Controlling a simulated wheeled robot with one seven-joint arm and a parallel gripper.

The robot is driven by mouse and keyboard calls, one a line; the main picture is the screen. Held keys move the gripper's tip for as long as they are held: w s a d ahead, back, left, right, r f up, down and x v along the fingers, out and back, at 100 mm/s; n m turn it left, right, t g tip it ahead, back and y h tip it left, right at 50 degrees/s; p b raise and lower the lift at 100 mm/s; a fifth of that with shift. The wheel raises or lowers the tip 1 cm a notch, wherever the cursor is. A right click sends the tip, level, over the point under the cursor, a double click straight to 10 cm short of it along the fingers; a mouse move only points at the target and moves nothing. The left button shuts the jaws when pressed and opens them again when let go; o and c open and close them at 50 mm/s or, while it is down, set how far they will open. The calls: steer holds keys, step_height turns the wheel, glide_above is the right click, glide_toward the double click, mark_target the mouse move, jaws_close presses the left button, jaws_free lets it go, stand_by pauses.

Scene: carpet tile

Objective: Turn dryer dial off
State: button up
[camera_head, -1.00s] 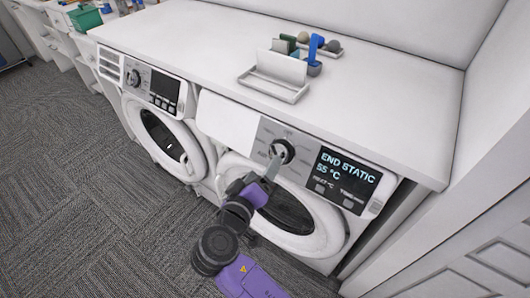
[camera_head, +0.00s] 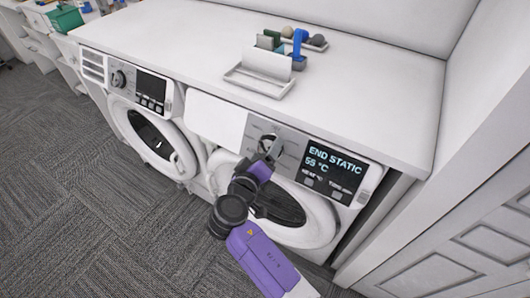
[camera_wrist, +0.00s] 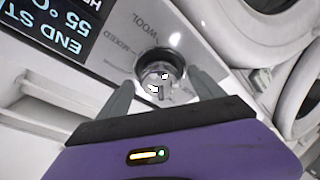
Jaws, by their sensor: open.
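The dryer dial (camera_head: 269,146) is a round dark-rimmed knob on the grey control panel of the right-hand machine. It sits left of the lit display (camera_head: 333,168), which reads "END STATIC" and "55 °C". In the wrist view the dial (camera_wrist: 160,72) shows a pale, shiny face, with "WOOL" and "MIXED" printed beside it. My gripper (camera_wrist: 164,88) is open, with one grey finger on each side of the dial in that view. I cannot tell whether the fingers touch it. In the head view my purple wrist hides part of the area below the dial.
A second machine (camera_head: 128,92) with its own dial stands to the left. The white countertop (camera_head: 350,95) above carries a tray (camera_head: 262,84) with a white holder and small items. A white panelled door (camera_head: 470,235) is at right. Carpet lies open at left.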

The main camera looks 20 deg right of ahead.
steer(key=shift+c, duration=0.3)
steer(key=c, duration=1.3)
steer(key=shift+f, duration=0.1)
steer(key=shift+f+b, duration=0.1)
steer(key=shift+b, duration=0.45)
